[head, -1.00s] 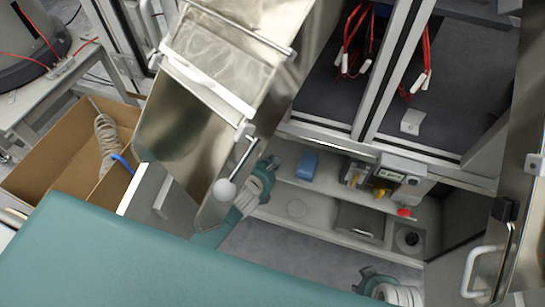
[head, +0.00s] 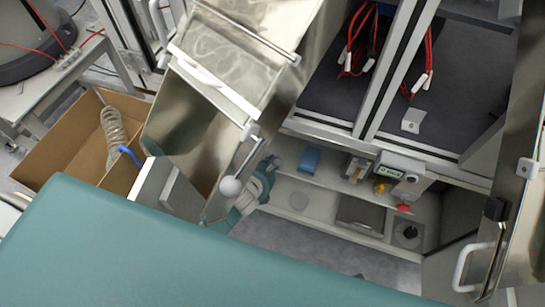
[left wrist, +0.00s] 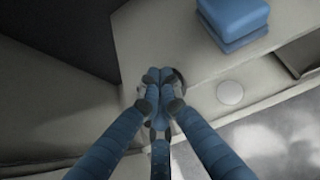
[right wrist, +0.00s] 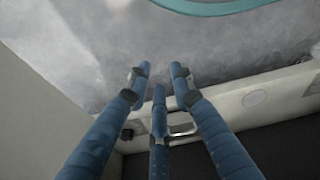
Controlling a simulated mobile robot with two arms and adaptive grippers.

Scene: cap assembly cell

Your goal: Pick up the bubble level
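I cannot surely pick out the bubble level. A dark round item or recess (left wrist: 181,77) lies on the shelf right at my left fingertips, partly hidden by them; I cannot tell which it is. My left gripper (left wrist: 160,74) has its fingertips together, with nothing clearly visible between them. In the head view my left gripper (head: 270,165) is at the left end of the shelf, partly behind the metal panel. Small yellow (head: 381,187) and orange (head: 357,168) items sit farther right on the shelf. My right gripper (right wrist: 160,75) is open and empty, with grey floor beyond it.
A blue block (head: 309,160) and a flat pale disc (head: 298,200) are on the shelf right of my left gripper. A display device (head: 392,168) and a red knob (head: 403,208) are at its right. A shiny metal panel (head: 195,115) and an open door (head: 500,220) flank the cabinet.

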